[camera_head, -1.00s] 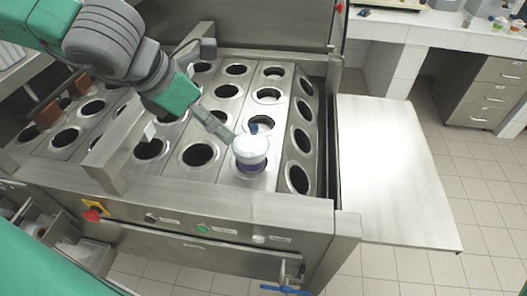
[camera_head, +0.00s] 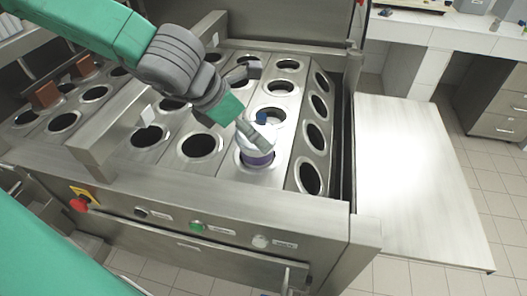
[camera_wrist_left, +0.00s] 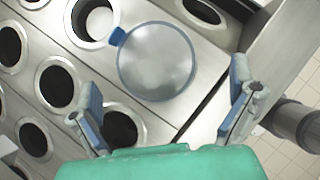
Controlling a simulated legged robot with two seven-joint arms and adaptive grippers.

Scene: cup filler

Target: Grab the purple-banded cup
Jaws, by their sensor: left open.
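The purple-banded cup (camera_head: 257,158) stands upright in a front hole of the steel filler. It has a white upper part with a purple band below. From above in the left wrist view, I see its round, pale top (camera_wrist_left: 157,62) with a blue rim and small blue tab; the band is hidden there. My left gripper (camera_head: 258,130) is at the cup's top in the head view, partly covering it. In the left wrist view, the open fingers (camera_wrist_left: 166,108) are apart, with the cup's top between and ahead of them. Contact cannot be told. My right gripper is not in view.
The filler top (camera_head: 225,172) has rows of dark round holes. A raised steel bar (camera_head: 120,128) crosses it left of the cup, and brown blocks (camera_head: 45,95) stand at far left. A bare steel side shelf (camera_head: 410,180) lies to the right.

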